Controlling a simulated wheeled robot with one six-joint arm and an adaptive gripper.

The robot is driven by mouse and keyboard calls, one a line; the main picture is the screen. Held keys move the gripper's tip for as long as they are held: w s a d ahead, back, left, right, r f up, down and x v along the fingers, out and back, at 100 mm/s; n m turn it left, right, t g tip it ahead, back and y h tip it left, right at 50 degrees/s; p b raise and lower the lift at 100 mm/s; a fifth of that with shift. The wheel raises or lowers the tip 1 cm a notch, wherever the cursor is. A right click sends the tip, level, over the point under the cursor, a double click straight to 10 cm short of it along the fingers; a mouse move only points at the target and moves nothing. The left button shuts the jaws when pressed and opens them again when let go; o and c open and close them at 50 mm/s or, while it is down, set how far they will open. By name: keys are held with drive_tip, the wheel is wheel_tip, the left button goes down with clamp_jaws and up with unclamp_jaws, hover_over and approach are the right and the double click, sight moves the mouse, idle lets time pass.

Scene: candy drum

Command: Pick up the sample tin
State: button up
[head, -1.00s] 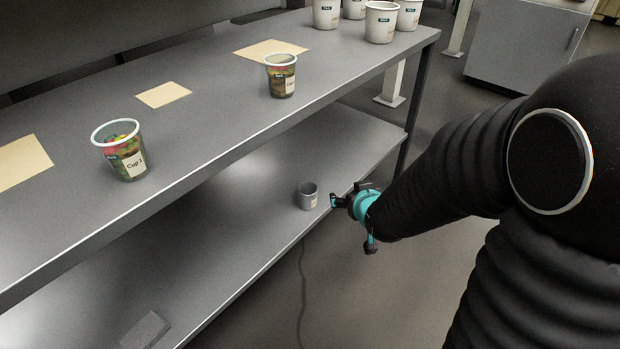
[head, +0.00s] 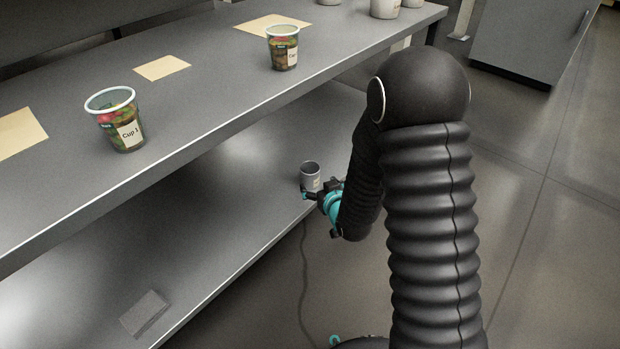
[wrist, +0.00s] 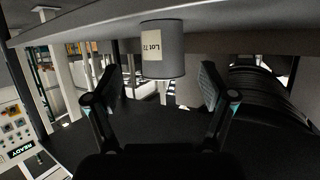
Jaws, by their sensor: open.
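The sample tin (head: 310,177) is a small grey cup with a pale label, upright on the lower shelf near its front edge. In the wrist view the tin (wrist: 176,65) appears upside down, its label reading "Lot" and a partly legible number. My gripper (head: 322,190) is right beside the tin, on its front side. In the wrist view my gripper (wrist: 159,72) is open, one finger to each side of the tin's outline. I cannot tell whether the tin is between the fingertips or just beyond them. In the head view the gripper partly covers the tin's lower part.
The upper shelf (head: 200,105) overhangs the lower shelf (head: 235,205). On it stand Cup 1 (head: 116,120) and another candy cup (head: 283,50), with paper mats and white tubs (head: 384,8) farther back. A flat grey block (head: 146,313) lies on the lower shelf.

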sight(313, 179)
drive_tip(key=shift+a+r+x, duration=0.1)
drive_tip(key=shift+r+x, duration=0.05)
drive_tip(key=shift+x, duration=1.6)
drive_tip(key=shift+a+r+x, duration=0.1)
drive_tip(key=shift+r+x, duration=0.05)
drive_tip(key=shift+x, duration=1.55)
drive_tip(key=c, duration=1.2)
